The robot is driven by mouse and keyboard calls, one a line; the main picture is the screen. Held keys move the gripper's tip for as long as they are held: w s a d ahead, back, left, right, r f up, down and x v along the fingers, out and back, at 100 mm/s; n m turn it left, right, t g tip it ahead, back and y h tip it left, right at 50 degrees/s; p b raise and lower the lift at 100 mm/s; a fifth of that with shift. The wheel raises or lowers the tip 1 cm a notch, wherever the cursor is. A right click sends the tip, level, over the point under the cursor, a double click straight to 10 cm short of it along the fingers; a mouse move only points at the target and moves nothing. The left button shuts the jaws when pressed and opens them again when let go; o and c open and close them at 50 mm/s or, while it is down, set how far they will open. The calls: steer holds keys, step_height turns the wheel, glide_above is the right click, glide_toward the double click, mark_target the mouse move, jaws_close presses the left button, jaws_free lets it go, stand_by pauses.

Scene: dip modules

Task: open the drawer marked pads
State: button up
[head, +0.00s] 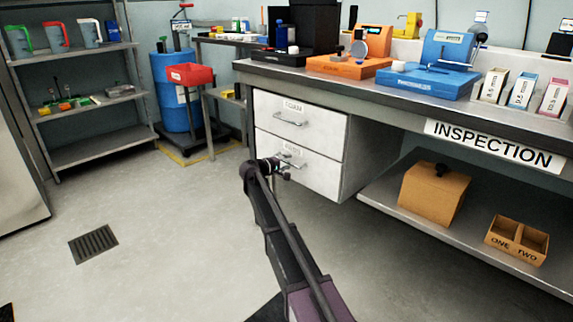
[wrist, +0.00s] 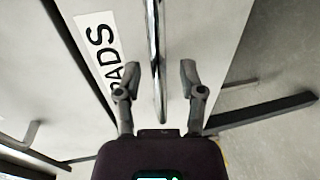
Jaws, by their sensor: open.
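The drawer marked PADS (wrist: 205,40) fills much of the wrist view, with its label (wrist: 103,50) beside its bar handle (wrist: 155,60). In the head view it is the lower white drawer (head: 318,176) under the bench, and it looks shut. My gripper (wrist: 157,84) is open, with one finger on each side of the handle. I cannot tell whether either finger touches it. In the head view my gripper (head: 281,167) is at the lower drawer's front and partly hides its handle and label.
The upper drawer (head: 325,128) is shut, with its own handle (head: 290,120). A lower shelf to the right holds a brown box (head: 432,193) and a two-part tray (head: 516,240). The floor in front of the drawers is clear apart from my arm; a drain grate (head: 93,244) lies at left.

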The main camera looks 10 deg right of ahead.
jaws_close()
steer(key=shift+s+d, duration=0.1)
steer(key=shift+s, duration=0.05)
stand_by(0.4)
